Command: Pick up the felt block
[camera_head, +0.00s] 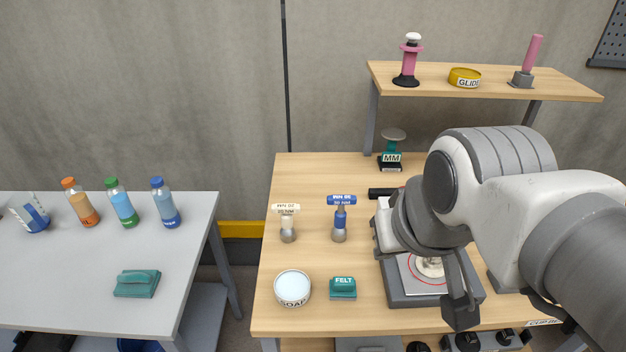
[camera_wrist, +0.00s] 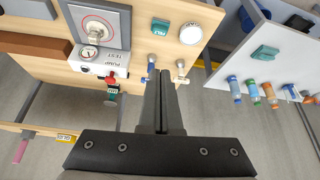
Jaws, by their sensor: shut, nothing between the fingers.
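The felt block (camera_head: 342,288) is a small teal block labelled FELT near the front edge of the wooden bench. It also shows in the wrist view (camera_wrist: 160,25), near the top middle. My gripper (camera_head: 460,312) is in front of and above the grey test station, to the right of the block and apart from it. In the wrist view the fingers (camera_wrist: 168,75) are together with nothing between them.
A soap tin (camera_head: 292,288) stands just left of the felt block. Two small hammer-shaped tools (camera_head: 339,218) stand behind it. The test station (camera_head: 400,299) is to its right. A similar teal block (camera_head: 137,284) lies on the left table (camera_head: 60,280), with several bottles behind.

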